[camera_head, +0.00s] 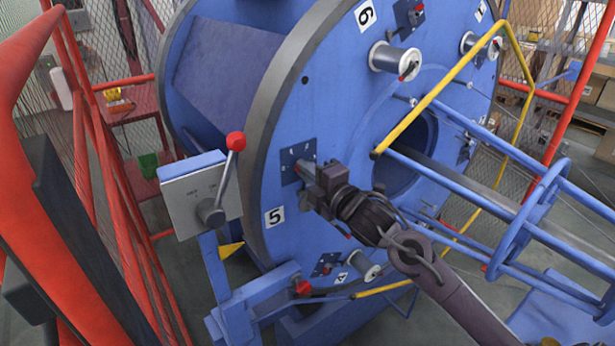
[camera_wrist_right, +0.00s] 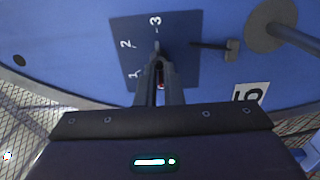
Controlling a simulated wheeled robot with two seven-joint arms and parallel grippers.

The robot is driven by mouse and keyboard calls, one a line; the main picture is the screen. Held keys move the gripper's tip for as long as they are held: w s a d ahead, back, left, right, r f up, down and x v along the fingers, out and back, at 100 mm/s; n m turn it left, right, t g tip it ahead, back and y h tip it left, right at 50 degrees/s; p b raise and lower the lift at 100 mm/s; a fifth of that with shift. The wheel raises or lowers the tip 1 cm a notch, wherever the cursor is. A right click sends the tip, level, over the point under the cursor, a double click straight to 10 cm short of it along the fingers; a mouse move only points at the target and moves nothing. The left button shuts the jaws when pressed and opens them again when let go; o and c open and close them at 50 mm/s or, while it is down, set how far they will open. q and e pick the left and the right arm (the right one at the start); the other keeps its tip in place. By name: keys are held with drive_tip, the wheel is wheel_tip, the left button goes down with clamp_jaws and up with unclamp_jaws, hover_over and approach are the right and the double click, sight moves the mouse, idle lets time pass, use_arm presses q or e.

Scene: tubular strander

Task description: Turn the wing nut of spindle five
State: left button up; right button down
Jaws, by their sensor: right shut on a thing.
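The blue disc of the strander (camera_head: 330,90) faces me, with spindle five marked by a white "5" label (camera_head: 275,217). Above the label is a dark blue dial plate (camera_head: 289,160). My right gripper (camera_head: 304,174) reaches in from the lower right, at this plate. In the wrist view the plate (camera_wrist_right: 185,75) carries the numbers 1, 2 and 3. My right fingers (camera_wrist_right: 160,72) are close together at its middle, shut on the wing nut. The nut is mostly hidden, with a small red part (camera_wrist_right: 161,86) showing between the fingers. My left gripper is not in view.
A grey control box (camera_head: 196,190) with a red-knobbed lever (camera_head: 235,142) stands left of the dial. A yellow bar (camera_head: 440,90) and blue tubes (camera_head: 470,195) are right of my wrist. A pin (camera_wrist_right: 215,46) sticks out beside the plate. Red rails (camera_head: 100,190) fence the left.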

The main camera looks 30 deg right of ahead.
drive_tip(key=shift+f, duration=0.15)
idle(0.3)
drive_tip(key=c, duration=1.6)
unclamp_jaws()
drive_tip(key=shift+o, duration=0.2)
drive_tip(key=shift+s, duration=0.15)
drive_tip(key=s+d+b, duration=0.1)
drive_tip(key=s+b, duration=0.1)
drive_tip(key=s, duration=0.5)
drive_tip(key=shift+s, duration=0.3)
